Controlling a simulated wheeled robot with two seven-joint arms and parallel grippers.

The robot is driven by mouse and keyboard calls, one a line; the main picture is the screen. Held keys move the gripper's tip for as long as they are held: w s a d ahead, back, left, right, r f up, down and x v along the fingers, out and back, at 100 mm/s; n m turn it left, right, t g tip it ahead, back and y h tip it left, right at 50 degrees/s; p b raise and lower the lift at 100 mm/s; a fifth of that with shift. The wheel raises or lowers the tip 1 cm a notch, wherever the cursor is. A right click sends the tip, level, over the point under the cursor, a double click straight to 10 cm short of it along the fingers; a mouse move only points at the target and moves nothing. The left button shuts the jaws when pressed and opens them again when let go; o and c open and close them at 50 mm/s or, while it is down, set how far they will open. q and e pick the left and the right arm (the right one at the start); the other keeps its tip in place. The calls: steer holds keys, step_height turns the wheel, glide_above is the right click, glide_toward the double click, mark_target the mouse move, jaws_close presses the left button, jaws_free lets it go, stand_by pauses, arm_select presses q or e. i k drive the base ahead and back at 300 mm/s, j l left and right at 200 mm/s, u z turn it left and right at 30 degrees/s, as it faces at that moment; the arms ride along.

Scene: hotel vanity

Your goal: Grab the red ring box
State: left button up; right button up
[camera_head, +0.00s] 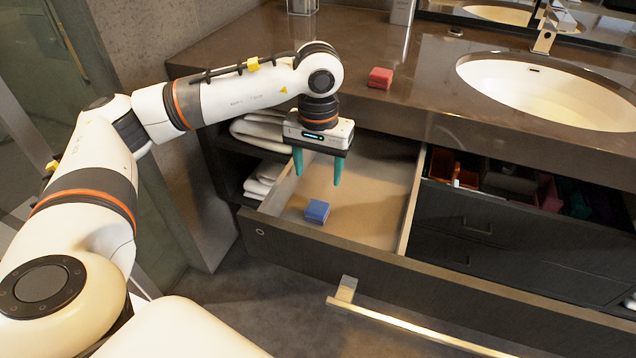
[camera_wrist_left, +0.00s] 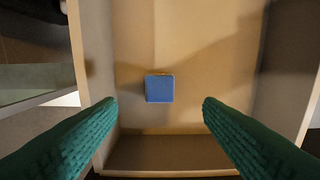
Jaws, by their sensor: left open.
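The red ring box (camera_head: 380,77) sits on the dark countertop near its front edge, left of the sink. My left gripper (camera_head: 317,182) hangs over the open drawer, pointing down with its two green fingers apart and nothing between them. It is in front of and below the red box, well apart from it. A blue box (camera_head: 317,210) lies on the drawer floor below the gripper. In the left wrist view the blue box (camera_wrist_left: 159,88) lies beyond the open fingertips (camera_wrist_left: 160,103). The red box does not show in that view. My right gripper is not in view.
The open drawer (camera_head: 300,243) juts out from the vanity, with bare floor around the blue box. A sink (camera_head: 545,90) and faucet (camera_head: 548,30) are to the right. Folded towels (camera_head: 262,130) fill the shelves at left. A second open compartment (camera_head: 495,180) holds several dark items.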

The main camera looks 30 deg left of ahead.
mark_target(380, 78)
steer(key=k+l, duration=0.2)
steer(key=k, duration=0.3)
steer(key=k+l, duration=0.15)
steer(key=k, duration=0.3)
